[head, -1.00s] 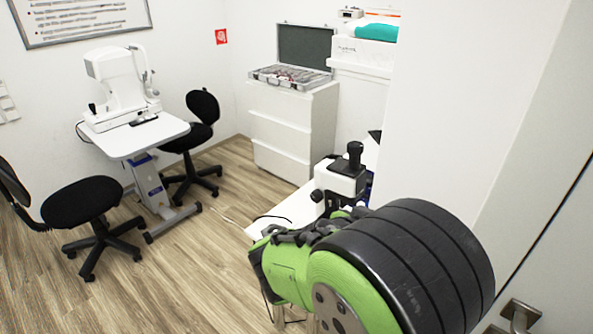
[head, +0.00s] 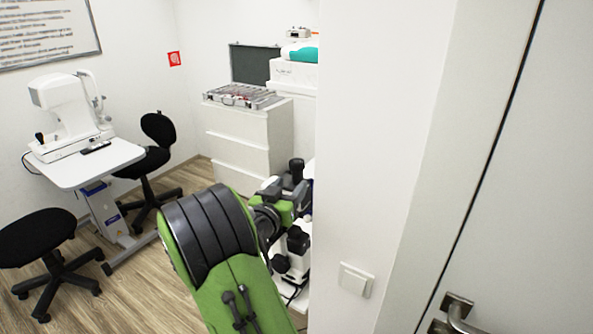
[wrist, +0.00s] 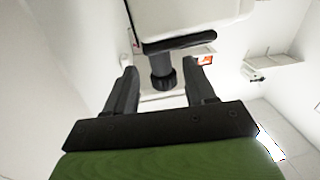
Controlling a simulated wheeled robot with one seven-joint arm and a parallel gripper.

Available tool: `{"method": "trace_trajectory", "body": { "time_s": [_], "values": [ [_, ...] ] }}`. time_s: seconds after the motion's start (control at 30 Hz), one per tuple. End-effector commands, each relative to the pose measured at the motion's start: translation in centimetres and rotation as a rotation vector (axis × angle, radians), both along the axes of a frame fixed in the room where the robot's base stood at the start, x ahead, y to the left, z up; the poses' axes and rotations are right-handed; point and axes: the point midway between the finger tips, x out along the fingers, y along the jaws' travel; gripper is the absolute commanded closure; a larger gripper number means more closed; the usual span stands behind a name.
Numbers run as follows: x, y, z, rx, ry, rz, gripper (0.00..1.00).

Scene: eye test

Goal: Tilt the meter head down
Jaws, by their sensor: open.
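The meter (head: 296,240), a white and black instrument, stands on the small table at the wall's edge in the head view. Its dark upper part (head: 297,168) shows above my wrist, and my arm hides much of the rest. In the wrist view, a white body with a black edge (wrist: 180,44) fills the top, and a short dark cylinder (wrist: 162,72) hangs below it. My gripper (wrist: 163,84) is open, one finger on each side of that cylinder in the picture. I cannot tell whether either finger touches it.
A white wall (head: 365,150) stands close to the right of my arm, with a door handle (head: 457,312) farther right. A white instrument (head: 70,120) on a table (head: 110,160), black chairs (head: 40,238) and a drawer cabinet (head: 245,135) stand left and behind.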

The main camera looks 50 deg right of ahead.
Motion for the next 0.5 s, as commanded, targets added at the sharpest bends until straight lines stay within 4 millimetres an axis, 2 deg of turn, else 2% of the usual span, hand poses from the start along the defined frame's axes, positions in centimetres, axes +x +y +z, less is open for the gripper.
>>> {"method": "trace_trajectory", "body": {
  "time_s": [0.1,0.2,0.3,0.5],
  "values": [
    [0.5,-2.7,0.4,0.0,-0.001,-0.006,0.45],
    [1.0,-4.2,0.3,0.001,-0.001,-0.003,0.45],
    [1.2,-5.0,0.2,0.0,0.0,-0.001,0.45],
    [1.4,-5.2,0.0,0.0,0.0,0.001,0.45]
  ]
}}
